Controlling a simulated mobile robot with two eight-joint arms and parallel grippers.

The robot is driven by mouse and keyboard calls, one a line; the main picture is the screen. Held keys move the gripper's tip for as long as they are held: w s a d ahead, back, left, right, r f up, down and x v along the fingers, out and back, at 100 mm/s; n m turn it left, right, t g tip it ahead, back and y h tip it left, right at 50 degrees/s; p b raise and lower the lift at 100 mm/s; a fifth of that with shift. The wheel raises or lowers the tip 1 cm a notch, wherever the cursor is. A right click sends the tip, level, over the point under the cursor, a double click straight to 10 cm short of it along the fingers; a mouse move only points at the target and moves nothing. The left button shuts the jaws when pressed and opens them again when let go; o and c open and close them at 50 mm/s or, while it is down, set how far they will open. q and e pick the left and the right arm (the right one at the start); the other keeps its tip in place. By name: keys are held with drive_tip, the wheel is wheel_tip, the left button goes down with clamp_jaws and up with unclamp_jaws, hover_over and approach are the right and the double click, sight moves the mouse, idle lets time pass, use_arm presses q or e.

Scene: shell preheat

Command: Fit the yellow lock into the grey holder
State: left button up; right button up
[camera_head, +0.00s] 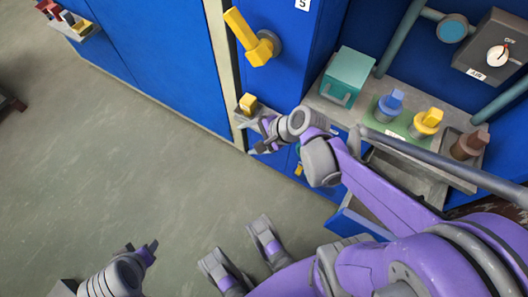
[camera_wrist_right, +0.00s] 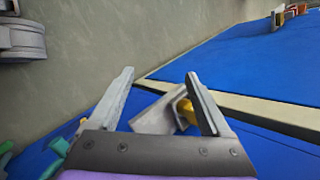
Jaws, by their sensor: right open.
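A small yellow block (camera_head: 248,103), which looks like the yellow lock, sits on a small grey ledge (camera_head: 240,116) at the blue cabinet's edge. It also shows in the right wrist view (camera_wrist_right: 186,112), partly hidden by the right finger, beside a pale grey bracket (camera_wrist_right: 158,114). I cannot tell which grey part is the holder. My right gripper (camera_head: 262,137) is open and empty, just below and right of the block in the head view. A grey part, likely my left gripper (camera_head: 140,250), shows at bottom left; its jaw state is unclear.
A large yellow handle (camera_head: 252,42) projects from the blue cabinet above the ledge. To the right, a grey bench (camera_head: 322,106) holds a teal box (camera_head: 347,76) and blue, yellow and brown knobbed items. A small rack (camera_head: 72,28) stands far left.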

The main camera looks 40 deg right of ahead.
drive_tip(key=s+a+n+g+h, duration=0.2)
drive_tip(key=s+n+h, duration=0.2)
drive_tip(key=s+n, duration=0.6)
drive_tip(key=n, duration=0.8)
drive_tip(key=shift+s+a+r, duration=0.15)
drive_tip(key=shift+a+r, duration=0.05)
drive_tip(key=shift+r, duration=0.15)
drive_tip(key=shift+r, duration=0.1)
